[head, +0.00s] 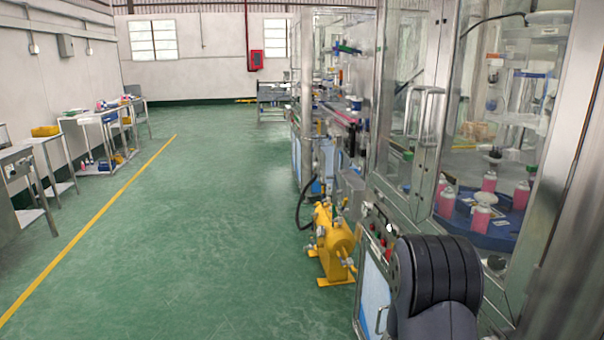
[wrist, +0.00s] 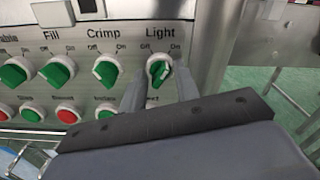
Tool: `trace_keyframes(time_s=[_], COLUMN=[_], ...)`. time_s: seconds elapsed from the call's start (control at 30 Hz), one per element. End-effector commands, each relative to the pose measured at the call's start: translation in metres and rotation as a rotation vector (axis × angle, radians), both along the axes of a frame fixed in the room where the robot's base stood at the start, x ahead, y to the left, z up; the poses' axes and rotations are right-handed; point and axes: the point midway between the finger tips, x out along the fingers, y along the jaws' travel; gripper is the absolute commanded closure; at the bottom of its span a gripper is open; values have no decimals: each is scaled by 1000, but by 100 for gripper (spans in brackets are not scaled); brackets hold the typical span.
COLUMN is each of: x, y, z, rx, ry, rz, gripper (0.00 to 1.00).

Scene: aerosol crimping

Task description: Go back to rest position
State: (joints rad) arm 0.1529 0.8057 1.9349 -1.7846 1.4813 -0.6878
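In the wrist view, my gripper (wrist: 159,78) is in front of a grey control panel (wrist: 25,88). Its two grey fingers are apart, one on each side of the green Light knob (wrist: 158,72). A gap seems to show between the knob and each finger; I cannot tell whether either touches it. The knob's handle stands nearer upright than its neighbours. In the head view, my black arm link covers the lower right, and my gripper is hidden.
Green Crimp (wrist: 107,70) and Fill (wrist: 57,71) knobs sit left of the Light knob, with red and green buttons below. In the head view, the glass-walled machine (head: 430,120) holds pink cans (head: 481,218). A yellow tank (head: 333,242) stands beside it. Green floor (head: 190,240) is clear.

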Motion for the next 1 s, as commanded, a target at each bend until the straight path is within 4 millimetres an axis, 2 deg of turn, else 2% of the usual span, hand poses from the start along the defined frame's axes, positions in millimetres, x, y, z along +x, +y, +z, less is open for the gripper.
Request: trace_keyframes(time_s=[0.03, 0.27, 0.5, 0.7, 1.0], x=[0, 1, -2, -4, -6], y=[0, 4, 45, 71, 87], z=[5, 2, -1, -1, 0], rx=[-4, -19, -18, -19, -18], ry=[45, 238, 228, 227, 226], rz=[0, 3, 4, 4, 0], gripper=[70, 70, 70, 70, 70])
